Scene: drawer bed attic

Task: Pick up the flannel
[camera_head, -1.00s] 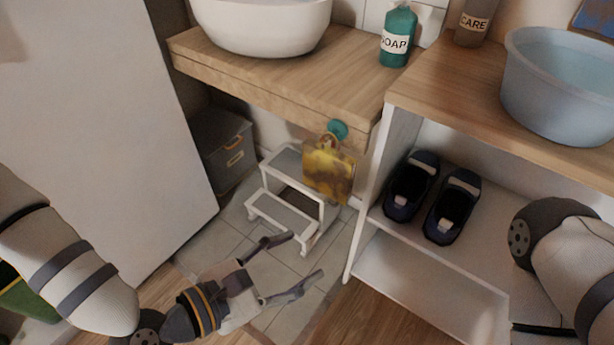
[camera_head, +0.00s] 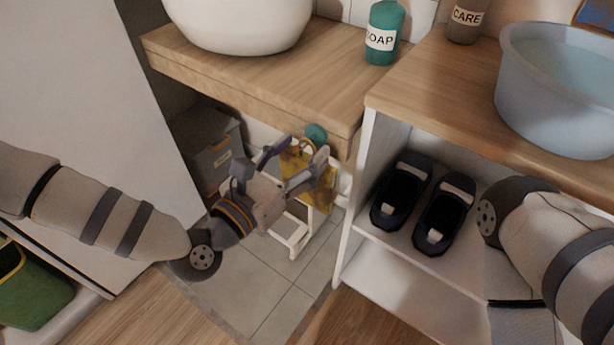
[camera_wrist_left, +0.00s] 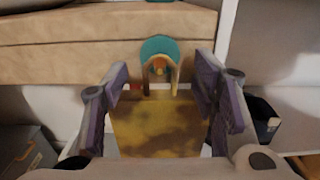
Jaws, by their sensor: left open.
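The flannel (camera_head: 318,190) is a yellow-brown patterned cloth. It hangs by a loop from a round teal hook (camera_head: 316,133) on the front of the wooden counter. My left gripper (camera_head: 300,154) is open in front of it and partly covers it in the head view. In the left wrist view the flannel (camera_wrist_left: 158,128) lies between the two spread fingers, below the teal hook (camera_wrist_left: 159,50), with its loop over the hook's peg. I cannot tell whether the fingers touch the cloth. My right gripper is out of view; only part of my right arm shows.
A white step stool (camera_head: 296,236) stands under the counter (camera_head: 250,75), behind my left gripper. A grey box (camera_head: 207,150) is at the back left. A white shelf (camera_head: 400,262) with dark shoes (camera_head: 440,215) stands to the right. A soap bottle (camera_head: 384,34) is above.

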